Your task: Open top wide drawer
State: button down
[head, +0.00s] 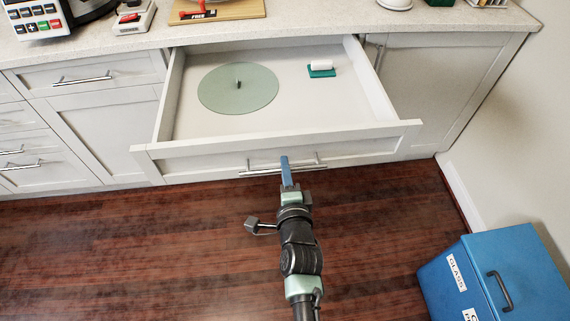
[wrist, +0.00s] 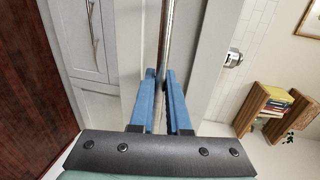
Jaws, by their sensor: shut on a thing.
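The top wide drawer (head: 185,121) stands pulled well out from under the counter in the head view. The metal bar handle (head: 306,168) runs along the drawer front. My gripper (head: 285,165) is at the middle of this handle. In the wrist view its blue fingers (wrist: 162,95) stand on both sides of the bar handle (wrist: 165,40), shut on it.
A blue bin (head: 500,275) with a label stands on the floor at the right, near the wall. The counter (head: 270,30) above holds several items. Closed drawers and cupboard doors (head: 95,78) flank the open drawer. The wooden floor (head: 130,250) before it is clear.

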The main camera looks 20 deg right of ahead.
dwell(0.3)
jog(key=c, duration=0.9)
grip_release()
jog(key=p+v, duration=0.2)
jog(key=v, duration=1.1)
